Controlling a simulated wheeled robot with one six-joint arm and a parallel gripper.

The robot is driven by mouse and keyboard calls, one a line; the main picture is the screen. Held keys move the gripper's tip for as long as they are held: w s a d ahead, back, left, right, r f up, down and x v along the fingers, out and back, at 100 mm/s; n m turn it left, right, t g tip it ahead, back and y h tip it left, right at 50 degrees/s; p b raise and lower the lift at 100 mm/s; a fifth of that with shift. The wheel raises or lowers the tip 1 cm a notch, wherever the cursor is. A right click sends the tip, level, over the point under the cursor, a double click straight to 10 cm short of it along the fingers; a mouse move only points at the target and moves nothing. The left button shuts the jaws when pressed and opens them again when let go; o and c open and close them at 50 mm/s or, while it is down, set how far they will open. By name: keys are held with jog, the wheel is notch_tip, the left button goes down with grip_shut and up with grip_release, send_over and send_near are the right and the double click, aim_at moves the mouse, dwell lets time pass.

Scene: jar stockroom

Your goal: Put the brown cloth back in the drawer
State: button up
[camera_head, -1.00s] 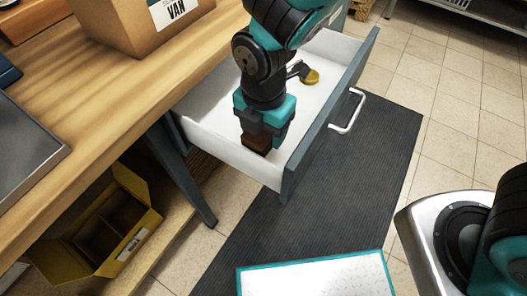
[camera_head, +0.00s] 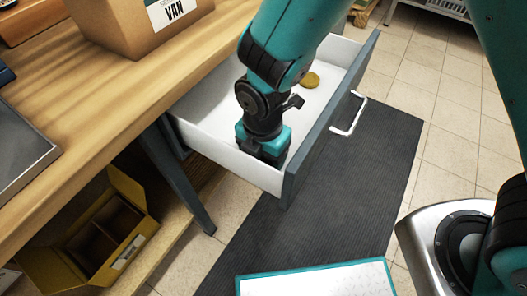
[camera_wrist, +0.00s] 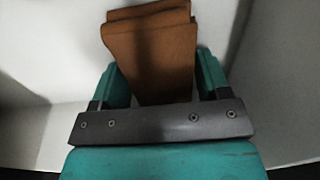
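The brown cloth (camera_wrist: 152,48) is a folded brown piece between the two fingers of my gripper (camera_wrist: 160,78) in the wrist view. It fills the gap between them, and the gripper looks shut on it. The drawer (camera_head: 215,149) is pulled out from the bench, with white inner walls and a grey front. In the head view my gripper (camera_head: 262,158) points down inside the drawer, near its front left corner. The cloth is hidden there behind the gripper.
A round yellow-brown object (camera_head: 310,80) lies on the drawer floor behind my gripper. A cardboard box (camera_head: 120,25) stands on the wooden bench (camera_head: 90,105). A yellow divided bin (camera_head: 130,255) sits below the bench. A white handle (camera_head: 350,115) sticks out from the drawer front.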

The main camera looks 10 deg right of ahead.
jog(key=shift+o, duration=0.9)
jog(key=shift+r, duration=0.1)
notch_tip(320, 180, up, 12)
jog(key=p, duration=0.3)
jog(key=shift+r, duration=0.15)
jog(key=s+d+r+m+y, duration=0.2)
jog(key=s+d+r+m, duration=0.2)
jog(key=r+m, duration=0.3)
jog(key=s+d+r+m+y, duration=0.2)
jog(key=s+d+r+m, duration=0.3)
jog(key=m, duration=0.9)
jog(key=shift+s+d+r, duration=0.3)
jog(key=shift+d+r, duration=0.65)
jog(key=shift+d, duration=0.25)
jog(key=shift+c, duration=0.2)
